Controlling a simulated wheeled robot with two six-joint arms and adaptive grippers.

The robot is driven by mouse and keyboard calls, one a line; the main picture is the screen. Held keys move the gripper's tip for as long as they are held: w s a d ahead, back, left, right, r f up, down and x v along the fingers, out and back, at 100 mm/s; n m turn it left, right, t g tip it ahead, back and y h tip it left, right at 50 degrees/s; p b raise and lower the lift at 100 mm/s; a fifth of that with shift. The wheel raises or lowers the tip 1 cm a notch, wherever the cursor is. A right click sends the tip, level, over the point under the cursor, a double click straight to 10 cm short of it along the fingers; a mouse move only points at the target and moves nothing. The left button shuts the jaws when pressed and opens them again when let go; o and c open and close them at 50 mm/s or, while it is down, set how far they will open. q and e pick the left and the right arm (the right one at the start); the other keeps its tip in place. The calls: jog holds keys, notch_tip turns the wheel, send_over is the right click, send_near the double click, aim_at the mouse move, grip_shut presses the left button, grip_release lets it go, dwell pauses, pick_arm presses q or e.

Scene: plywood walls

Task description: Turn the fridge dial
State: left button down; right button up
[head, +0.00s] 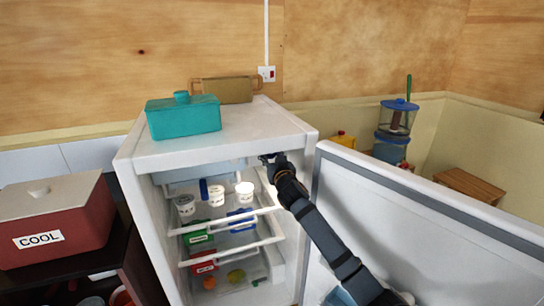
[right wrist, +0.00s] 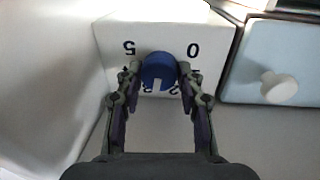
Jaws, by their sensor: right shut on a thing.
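The white fridge (head: 222,141) stands open, its door (head: 430,230) swung out to the right. The blue round dial (right wrist: 158,70) is on a white box (right wrist: 165,20) marked with numbers, among them 5 and 0, seen upside down in the right wrist view. The dial's pale pointer mark faces the bottom of that view. My right gripper (right wrist: 158,75) is shut on the dial, one finger on each side. In the head view my right gripper (head: 270,160) reaches inside the top of the fridge, and the dial is hidden there. My left gripper is not in view.
White tubs (head: 245,193) and coloured packs stand on the fridge shelves below my right arm. A teal box (head: 183,118) sits on the fridge top. A red cooler (head: 50,228) is at the left. A pale panel with a round knob (right wrist: 280,88) is beside the dial box.

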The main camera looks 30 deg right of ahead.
jog(key=n, duration=0.4)
jog(key=shift+p, duration=0.35)
jog(key=n+p, duration=0.1)
jog(key=n, duration=0.2)
jog(key=shift+n+t+y, duration=0.3)
jog(key=shift+n+t, duration=0.1)
jog(key=n+p, duration=0.1)
jog(key=n, duration=0.2)
jog(key=shift+d, duration=0.1)
jog(key=n+p, duration=0.2)
jog(key=n, duration=0.2)
jog(key=shift+r+y, duration=0.1)
jog(key=shift+y, duration=0.3)
jog(key=n+p, duration=0.2)
jog(key=n, duration=0.2)
jog(key=shift+d+t+y+p, duration=0.1)
jog(key=shift+t+y+p, duration=0.2)
jog(key=shift+p, duration=0.05)
jog(key=n+p, duration=0.2)
jog(key=n, duration=0.1)
jog(key=shift+r+n, duration=0.1)
jog(key=shift+n, duration=0.3)
jog(key=n+y+p, duration=0.1)
jog(key=n+p, duration=0.2)
jog(key=n, duration=0.1)
jog(key=shift+n+p, duration=0.5)
jog(key=shift+n, duration=0.6)
